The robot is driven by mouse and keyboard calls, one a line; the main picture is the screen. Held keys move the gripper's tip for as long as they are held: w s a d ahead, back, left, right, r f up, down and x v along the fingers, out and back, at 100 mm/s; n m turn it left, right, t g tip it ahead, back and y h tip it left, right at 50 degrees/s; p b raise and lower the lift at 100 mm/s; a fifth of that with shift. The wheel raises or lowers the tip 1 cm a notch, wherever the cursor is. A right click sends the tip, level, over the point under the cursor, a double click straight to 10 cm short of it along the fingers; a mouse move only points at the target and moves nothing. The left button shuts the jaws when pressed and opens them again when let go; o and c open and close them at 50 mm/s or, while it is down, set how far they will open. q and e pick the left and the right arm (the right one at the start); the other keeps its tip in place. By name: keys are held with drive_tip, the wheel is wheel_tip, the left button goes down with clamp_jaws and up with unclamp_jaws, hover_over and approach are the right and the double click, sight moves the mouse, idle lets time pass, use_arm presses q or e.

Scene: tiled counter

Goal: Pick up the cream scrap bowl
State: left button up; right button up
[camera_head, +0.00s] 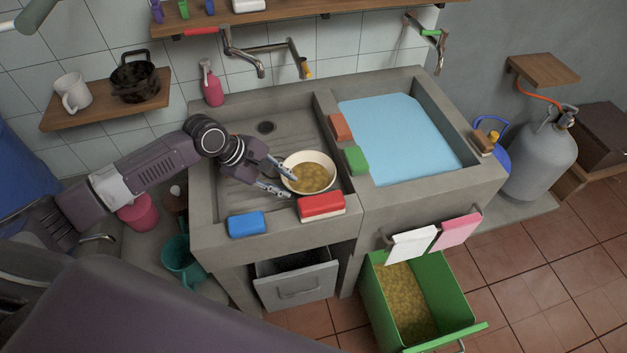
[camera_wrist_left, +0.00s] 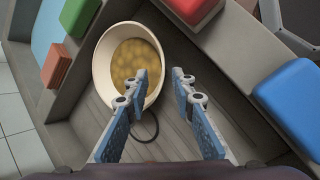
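The cream scrap bowl (camera_head: 322,157) stands in the left, grooved basin of the concrete sink, with a yellowish lumpy filling in it. My left gripper (camera_head: 290,184) is at the bowl's left side, its fingers pointing towards it. In the left wrist view the bowl (camera_wrist_left: 103,72) lies left of centre. The fingers of my left gripper (camera_wrist_left: 160,75) are apart there, with one finger in front of the bowl's opening and the bowl's right rim showing between the tips. I cannot tell whether they touch it. My right gripper is not in view.
Red (camera_head: 321,204) and blue (camera_head: 247,224) blocks sit on the sink's front edge. An orange-brown block (camera_head: 340,127) and a green block (camera_head: 356,160) sit on the divider. The right basin holds blue water (camera_head: 400,135). A green bin (camera_head: 457,300) stands below. A tap (camera_head: 257,62) hangs behind.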

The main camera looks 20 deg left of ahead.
sight(299, 192)
use_arm(q)
drive_tip(key=x, duration=0.4)
drive_tip(key=p+x, duration=0.1)
drive_tip(key=x, duration=0.1)
drive_tip(key=shift+d+f, duration=0.15)
drive_tip(key=shift+d, duration=0.2)
drive_tip(key=shift+s, duration=0.1)
clamp_jaws()
